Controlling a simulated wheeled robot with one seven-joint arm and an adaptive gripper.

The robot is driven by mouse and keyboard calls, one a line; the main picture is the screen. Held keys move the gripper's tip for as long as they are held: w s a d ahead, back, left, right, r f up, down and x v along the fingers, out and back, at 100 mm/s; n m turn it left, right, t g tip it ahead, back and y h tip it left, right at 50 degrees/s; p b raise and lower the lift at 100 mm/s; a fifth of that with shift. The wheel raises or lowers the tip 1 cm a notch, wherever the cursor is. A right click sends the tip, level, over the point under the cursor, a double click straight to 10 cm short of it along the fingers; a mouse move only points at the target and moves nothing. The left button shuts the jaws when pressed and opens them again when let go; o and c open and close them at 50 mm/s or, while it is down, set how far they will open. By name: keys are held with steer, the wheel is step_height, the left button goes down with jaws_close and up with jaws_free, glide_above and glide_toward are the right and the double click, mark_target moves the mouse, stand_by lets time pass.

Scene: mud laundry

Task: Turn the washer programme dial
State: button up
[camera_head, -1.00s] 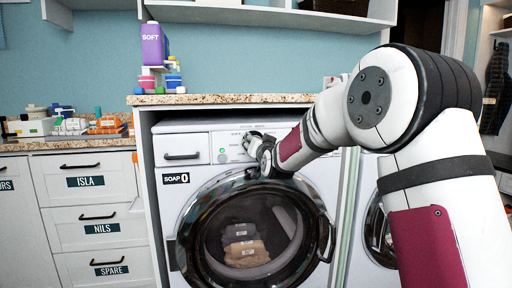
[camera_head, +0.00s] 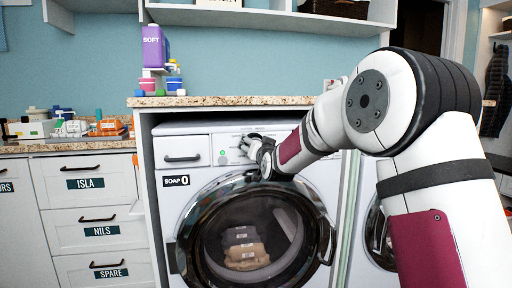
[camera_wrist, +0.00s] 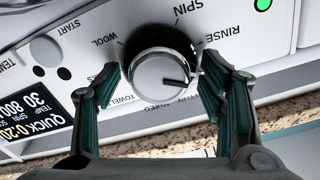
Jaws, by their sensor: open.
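The washer programme dial (camera_wrist: 160,65) is a round knob with a silver face and a dark rim. It fills the upper middle of the wrist view, where the panel appears upside down. A dark pointer line on its face points right and slightly down. Words such as WOOL, SPIN, RINSE and TOWELS ring it. My gripper (camera_wrist: 160,72) is open, with one green-lined finger on each side of the dial. I cannot tell whether the fingers touch it. In the head view my gripper (camera_head: 248,143) is at the panel of the white washer (camera_head: 180,205) and hides most of the dial.
A lit display (camera_wrist: 48,105) reads QUICK 0:20. A green light (camera_wrist: 263,4) glows on the panel. The round washer door (camera_head: 185,225) is below my gripper, with folded items inside. A granite counter (camera_head: 230,100) overhangs the washer closely. A second machine (camera_head: 377,230) stands to the right.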

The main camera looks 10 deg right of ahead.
steer(key=shift+s, duration=0.1)
steer(key=s, duration=1.1)
steer(key=shift+s, duration=0.4)
steer(key=s+f+n+g, duration=0.1)
steer(key=s+f+g, duration=0.45)
steer(key=s, duration=1.25)
steer(key=s+f+n+g, duration=0.1)
steer(key=s+f+g, duration=0.45)
steer(key=s, duration=1.25)
steer(key=s+f+n+g, duration=0.1)
steer(key=s+f+g, duration=0.45)
steer(key=s, duration=1.25)
step_height(320, 180, up, 38)
steer(key=n+t+p, duration=0.1)
steer(key=t+p, duration=0.1)
steer(key=p, duration=3.1)
steer(key=shift+w+d+f+t, duration=0.2)
steer(key=shift+w+f+t, duration=0.05)
steer(key=shift+w+t, duration=0.15)
steer(key=shift+c, duration=0.4)
